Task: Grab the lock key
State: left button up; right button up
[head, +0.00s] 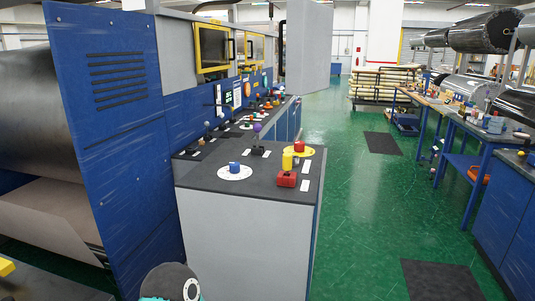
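A grey console (248,226) with a dark top stands in the middle of the head view. Near the right side of its top is a red block (286,180) with an upright yellow piece (287,161) on it. This may be the lock and its key, but I cannot tell for sure. A blue knob (235,168) sits on a white disc to its left. A red button (299,146) on a yellow disc is just behind it. Neither gripper shows; only a dark rounded part of my own arm is at the bottom edge, well short of the console top.
A purple-topped lever (257,129) stands farther back on the console. A tall blue panel (118,140) rises on the left. Yellow-framed screens (213,47) hang above the control row. Workbenches (463,119) with tools line the right. Green floor (355,215) lies open between.

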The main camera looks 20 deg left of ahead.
aim_at(286, 157)
jog(key=u, duration=0.45)
jog(key=i, duration=0.9)
jog(key=u, duration=0.9)
jog(key=k, duration=0.65)
jog(key=u, duration=0.2)
jog(key=i, duration=0.75)
jog(key=z, duration=0.1)
